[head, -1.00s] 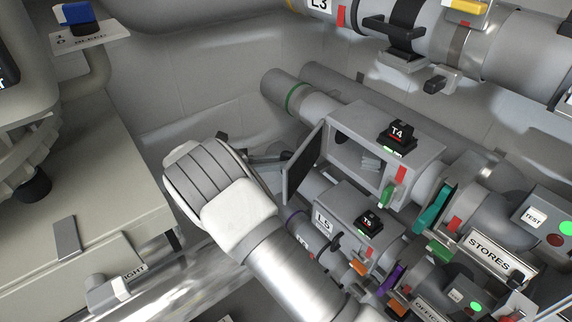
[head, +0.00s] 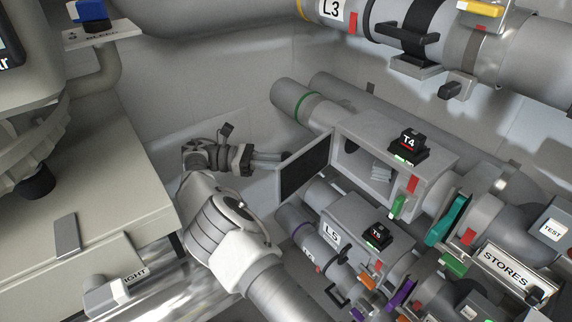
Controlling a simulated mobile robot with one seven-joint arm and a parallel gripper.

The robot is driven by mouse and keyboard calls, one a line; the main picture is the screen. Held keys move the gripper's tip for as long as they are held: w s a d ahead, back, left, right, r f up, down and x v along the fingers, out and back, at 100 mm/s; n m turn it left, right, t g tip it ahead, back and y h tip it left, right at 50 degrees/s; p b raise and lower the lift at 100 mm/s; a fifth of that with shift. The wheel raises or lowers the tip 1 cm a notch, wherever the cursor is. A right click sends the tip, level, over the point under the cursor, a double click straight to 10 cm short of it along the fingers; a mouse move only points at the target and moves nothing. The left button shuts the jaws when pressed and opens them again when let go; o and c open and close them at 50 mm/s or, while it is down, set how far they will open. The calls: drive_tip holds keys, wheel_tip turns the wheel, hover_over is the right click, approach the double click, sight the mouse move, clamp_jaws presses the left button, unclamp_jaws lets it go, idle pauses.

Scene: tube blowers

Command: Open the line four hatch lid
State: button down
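The line four hatch is a grey box on the upper pipe, with a black T4 block (head: 408,147) on top. Its lid (head: 305,166), a dark panel with a grey rim, stands swung out to the left. The box opening (head: 352,160) is uncovered, and pale folded or stacked things show inside. My gripper (head: 280,160) is left of the lid, its fingers pointing right toward the lid's outer edge. The fingertips are close to the lid; whether they touch it is unclear. The finger gap is too small to judge.
A lower grey box labelled L5 (head: 333,236), with a T5 block (head: 377,235), sits just below the lid. The L3 pipe (head: 350,14) runs above right. A pale cabinet (head: 90,215) stands at left. The wall behind my gripper is bare.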

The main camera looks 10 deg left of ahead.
drive_tip(key=shift+w+f, duration=0.1)
idle(0.4)
drive_tip(key=c, duration=1.1)
unclamp_jaws()
drive_tip(key=shift+a, duration=0.2)
